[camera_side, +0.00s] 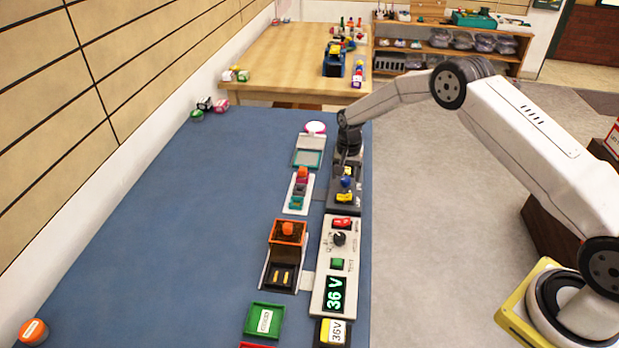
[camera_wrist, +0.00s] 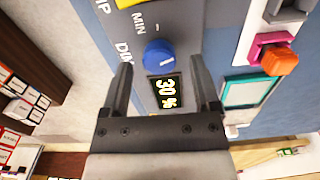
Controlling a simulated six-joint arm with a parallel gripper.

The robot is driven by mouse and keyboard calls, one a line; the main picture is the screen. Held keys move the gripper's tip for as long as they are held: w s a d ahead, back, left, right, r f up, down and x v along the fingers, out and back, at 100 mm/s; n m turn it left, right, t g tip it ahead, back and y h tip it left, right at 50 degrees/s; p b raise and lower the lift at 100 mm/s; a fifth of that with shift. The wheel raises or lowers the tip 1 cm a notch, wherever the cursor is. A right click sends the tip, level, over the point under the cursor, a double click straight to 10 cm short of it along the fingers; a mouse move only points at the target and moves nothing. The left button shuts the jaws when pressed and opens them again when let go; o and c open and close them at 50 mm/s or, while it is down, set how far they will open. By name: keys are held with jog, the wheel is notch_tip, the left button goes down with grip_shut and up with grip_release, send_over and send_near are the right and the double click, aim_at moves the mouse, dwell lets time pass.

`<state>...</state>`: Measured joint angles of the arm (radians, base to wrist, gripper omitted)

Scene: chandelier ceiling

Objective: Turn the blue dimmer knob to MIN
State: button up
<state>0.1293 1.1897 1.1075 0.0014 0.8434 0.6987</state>
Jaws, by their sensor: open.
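The round blue dimmer knob (camera_wrist: 158,53) sits on a grey panel in the wrist view. My gripper (camera_wrist: 162,62) is open, with one finger on each side of the knob and a visible gap on both sides. In the side view the blue knob (camera_side: 346,183) shows small on the dark panel, just below my downward-pointing gripper (camera_side: 345,172). Contact with the panel cannot be told.
A white panel (camera_side: 325,285) with a 36 V display lies nearer the side camera. Several small modules, including an orange-topped one (camera_side: 288,230), stand left of the panels.

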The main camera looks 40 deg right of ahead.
jog(key=shift+f, duration=0.35)
grip_shut()
jog(key=shift+n, duration=0.4)
jog(key=n, duration=0.6)
jog(key=shift+a, duration=0.1)
jog(key=n, duration=0.6)
dwell(0.4)
